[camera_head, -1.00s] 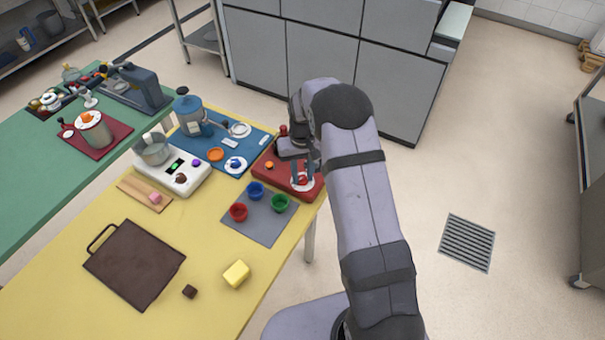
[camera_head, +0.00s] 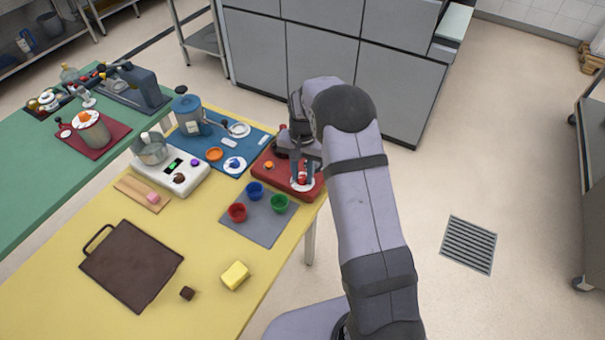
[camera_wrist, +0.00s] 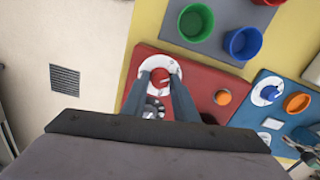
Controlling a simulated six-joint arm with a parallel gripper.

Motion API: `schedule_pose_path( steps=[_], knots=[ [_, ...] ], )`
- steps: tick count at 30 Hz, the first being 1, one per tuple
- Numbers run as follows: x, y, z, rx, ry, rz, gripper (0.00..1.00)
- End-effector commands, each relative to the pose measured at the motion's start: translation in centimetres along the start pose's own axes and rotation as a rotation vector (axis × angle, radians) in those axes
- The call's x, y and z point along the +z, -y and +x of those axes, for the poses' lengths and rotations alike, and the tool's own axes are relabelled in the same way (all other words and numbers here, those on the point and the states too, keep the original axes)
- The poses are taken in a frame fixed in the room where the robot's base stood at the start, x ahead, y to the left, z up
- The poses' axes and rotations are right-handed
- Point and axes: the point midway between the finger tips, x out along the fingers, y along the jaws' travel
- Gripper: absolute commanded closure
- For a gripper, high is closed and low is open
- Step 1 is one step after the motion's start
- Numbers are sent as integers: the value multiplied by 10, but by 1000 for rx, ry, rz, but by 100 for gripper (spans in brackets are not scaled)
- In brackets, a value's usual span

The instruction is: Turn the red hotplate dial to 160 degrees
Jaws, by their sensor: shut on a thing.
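The red dial (camera_wrist: 160,76) sits on a white round scale (camera_wrist: 158,66) on the red hotplate base (camera_wrist: 207,80) in the wrist view. My gripper (camera_wrist: 160,84) points down over it, one finger on each side, shut on the dial. In the head view my gripper (camera_head: 302,174) reaches down to the white scale at the near right part of the red base (camera_head: 272,170). The dial (camera_head: 302,179) shows only as a small red patch between the fingers. I cannot read the scale's numbers or the dial's setting.
An orange button (camera_wrist: 223,97) is on the same red base. A grey mat (camera_head: 253,229) with red, blue and green cups lies just in front. A blue board (camera_head: 215,150) stands beside the base. The table's right edge is close.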

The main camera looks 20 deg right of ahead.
Motion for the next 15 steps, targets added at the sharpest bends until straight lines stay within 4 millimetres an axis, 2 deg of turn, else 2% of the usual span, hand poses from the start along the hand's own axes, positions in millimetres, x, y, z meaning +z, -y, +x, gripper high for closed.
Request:
schedule_pose_path(
  steps=[12,13,15],
  knots=[
    [-1,1,-2,-2,-4,11,96],
    [-1,1,-2,-2,-4,11,71],
    [-1,1,-1,-2,-4,11,55]
  ],
)
